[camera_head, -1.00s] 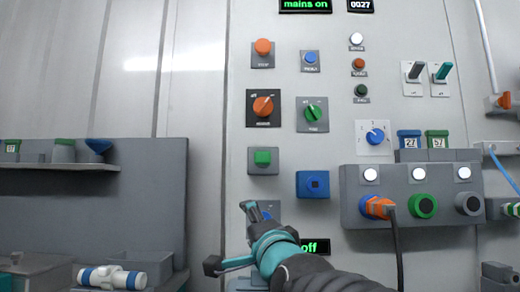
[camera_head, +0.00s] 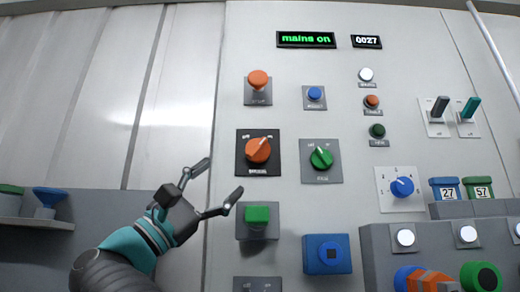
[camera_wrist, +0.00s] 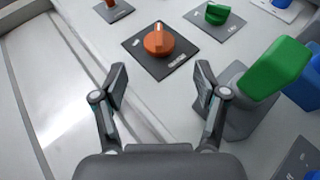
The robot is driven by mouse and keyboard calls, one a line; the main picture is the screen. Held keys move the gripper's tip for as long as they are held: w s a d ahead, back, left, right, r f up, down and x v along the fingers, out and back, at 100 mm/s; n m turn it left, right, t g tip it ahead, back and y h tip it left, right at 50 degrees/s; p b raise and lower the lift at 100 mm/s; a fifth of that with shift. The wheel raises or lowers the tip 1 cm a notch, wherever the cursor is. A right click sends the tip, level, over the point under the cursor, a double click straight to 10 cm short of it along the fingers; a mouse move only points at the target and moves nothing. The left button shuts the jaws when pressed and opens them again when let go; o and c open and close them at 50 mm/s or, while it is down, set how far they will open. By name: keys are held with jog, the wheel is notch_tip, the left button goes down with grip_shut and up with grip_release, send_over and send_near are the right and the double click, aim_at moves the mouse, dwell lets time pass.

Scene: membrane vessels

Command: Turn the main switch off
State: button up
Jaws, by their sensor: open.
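The main switch looks to be the orange rotary knob (camera_head: 258,150) on a black square plate, on the upright panel; its pointer line tilts to the upper right. In the wrist view the orange knob (camera_wrist: 158,40) lies ahead of the fingertips, a little above the gap between them. My gripper (camera_head: 220,185) is open and empty, to the lower left of the knob and apart from it. In the wrist view both fingers of my gripper (camera_wrist: 160,80) stand wide apart. A lit display (camera_head: 306,40) above reads "mains on".
A green rotary knob (camera_head: 321,158) sits to the right, an orange push button (camera_head: 258,82) above. Bare panel lies left of the knob.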

aim_at(258, 147)
jog(key=p+x, duration=0.5)
jog(key=x, duration=0.8)
jog(key=shift+r, duration=0.15)
